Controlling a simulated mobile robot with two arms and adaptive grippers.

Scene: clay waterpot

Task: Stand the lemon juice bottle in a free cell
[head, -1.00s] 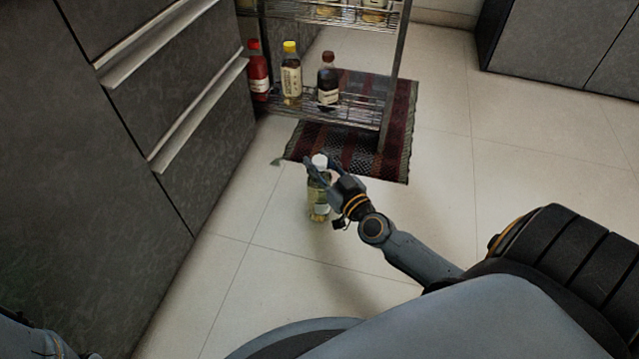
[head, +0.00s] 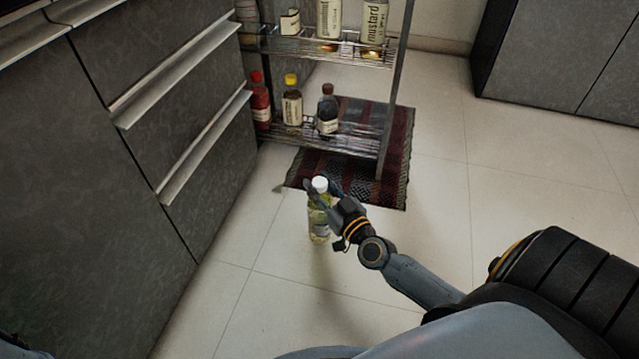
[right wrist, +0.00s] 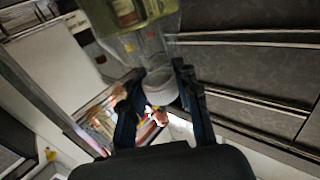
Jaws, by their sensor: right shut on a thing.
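The lemon juice bottle (head: 319,222) is a clear bottle with yellow-green contents and a white cap. My right gripper (head: 322,192) is shut on it near the neck and holds it about upright over the floor. In the right wrist view the bottle (right wrist: 140,42) lies beyond the fingers, with its pale cap between the fingertips (right wrist: 158,92). The pull-out wire rack (head: 355,136) stands behind it. Its lower shelf holds a red bottle (head: 260,104), a yellow-capped bottle (head: 292,106) and a dark bottle (head: 328,116). Cell dividers are hard to make out. My left gripper is not in view.
Dark drawers with long metal handles (head: 205,150) line the left side. A red patterned rug (head: 396,170) lies under the rack. The tiled floor at right (head: 480,200) is clear.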

